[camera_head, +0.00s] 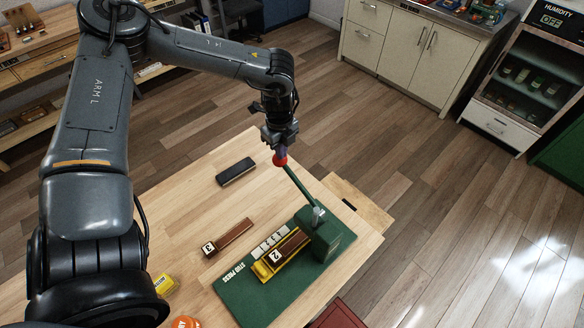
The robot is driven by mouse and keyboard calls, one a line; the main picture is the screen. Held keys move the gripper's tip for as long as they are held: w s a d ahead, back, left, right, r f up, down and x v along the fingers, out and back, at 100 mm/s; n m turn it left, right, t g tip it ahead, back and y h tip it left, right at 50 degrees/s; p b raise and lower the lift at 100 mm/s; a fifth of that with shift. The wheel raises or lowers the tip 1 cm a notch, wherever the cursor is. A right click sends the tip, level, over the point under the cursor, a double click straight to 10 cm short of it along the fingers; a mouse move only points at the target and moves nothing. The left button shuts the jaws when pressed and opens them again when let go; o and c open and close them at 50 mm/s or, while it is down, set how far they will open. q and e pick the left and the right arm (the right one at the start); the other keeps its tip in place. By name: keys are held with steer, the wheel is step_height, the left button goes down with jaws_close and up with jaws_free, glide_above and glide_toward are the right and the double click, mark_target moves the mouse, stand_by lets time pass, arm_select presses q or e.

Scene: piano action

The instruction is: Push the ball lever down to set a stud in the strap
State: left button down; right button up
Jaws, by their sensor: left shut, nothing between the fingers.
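The green stud press (262,292) stands on the wooden table with its lever (298,185) slanting up to a red ball (280,160). My left gripper (280,148) is shut and empty, right at the top of the ball; whether it touches the ball I cannot tell. A brown strap marked 2 (290,245) lies in the yellow holder (262,270) on the press base, its far end by the press head (325,236). The stud itself is too small to make out. My right gripper is not in view.
A brown strap marked 3 (228,237) and a dark block (235,171) lie on the table (190,205). A yellow item (164,284) and an orange item (186,322) are near the front left. The table's left middle is clear.

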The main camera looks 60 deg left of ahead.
arm_select(q)
steer(key=shift+f, duration=0.15)
steer(key=shift+a+f+b, duration=0.25)
steer(key=shift+f+b, duration=0.2)
steer(key=shift+b, duration=0.1)
steer(key=shift+s+a+f+b, duration=0.1)
steer(key=shift+a+f+b, duration=0.1)
steer(key=shift+f+b, duration=0.15)
steer(key=shift+f, duration=0.1)
steer(key=shift+a+f+b, duration=0.25)
steer(key=shift+f+b, duration=0.45)
steer(key=shift+b, duration=0.05)
steer(key=shift+f, duration=0.15)
